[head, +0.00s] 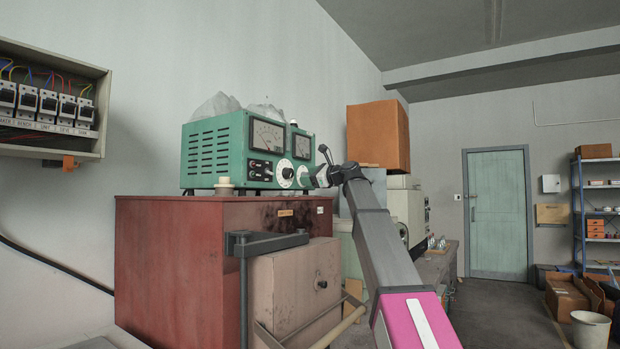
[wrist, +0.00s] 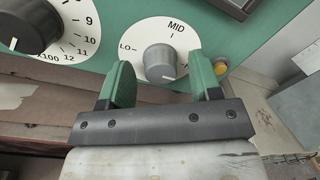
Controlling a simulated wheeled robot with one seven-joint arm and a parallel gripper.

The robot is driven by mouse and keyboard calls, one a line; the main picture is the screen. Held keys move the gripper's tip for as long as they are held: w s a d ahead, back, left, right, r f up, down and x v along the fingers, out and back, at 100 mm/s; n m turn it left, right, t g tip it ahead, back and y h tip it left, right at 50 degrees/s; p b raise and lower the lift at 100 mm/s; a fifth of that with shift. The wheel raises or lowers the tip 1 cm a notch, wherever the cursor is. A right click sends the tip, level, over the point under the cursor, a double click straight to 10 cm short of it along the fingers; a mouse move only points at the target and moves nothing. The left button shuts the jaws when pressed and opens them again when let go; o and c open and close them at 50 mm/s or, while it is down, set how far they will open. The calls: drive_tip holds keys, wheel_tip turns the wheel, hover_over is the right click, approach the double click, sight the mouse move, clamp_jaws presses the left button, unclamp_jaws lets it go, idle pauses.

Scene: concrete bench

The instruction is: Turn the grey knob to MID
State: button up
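The grey knob (wrist: 160,62) sits on a round white dial (wrist: 143,35) on the green instrument's front. A pale line on the knob seems to point to the lower right, away from MID. My gripper (wrist: 160,70) is open, with one green finger pad on each side of the knob and visible gaps between. The head view shows my gripper (head: 312,178) at the right end of the green instrument (head: 216,152), largely covering the knob.
A larger black knob (wrist: 28,25) on a numbered dial is left of the grey one. A yellow-orange button (wrist: 221,68) is just right of the right finger. The instrument stands on a red cabinet (head: 170,270). An orange box (head: 378,135) stands behind to the right.

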drive_tip(key=c, duration=0.9)
drive_tip(key=shift+n, duration=0.3)
drive_tip(key=n, duration=0.3)
drive_tip(key=shift+n, duration=0.4)
drive_tip(key=n, duration=0.4)
drive_tip(key=shift+f+n, duration=0.1)
drive_tip(key=shift+n, duration=0.2)
drive_tip(key=n, duration=0.4)
drive_tip(key=shift+n, duration=0.4)
drive_tip(key=n, duration=0.4)
drive_tip(key=shift+y, duration=0.3)
drive_tip(key=shift+n+g, duration=0.3)
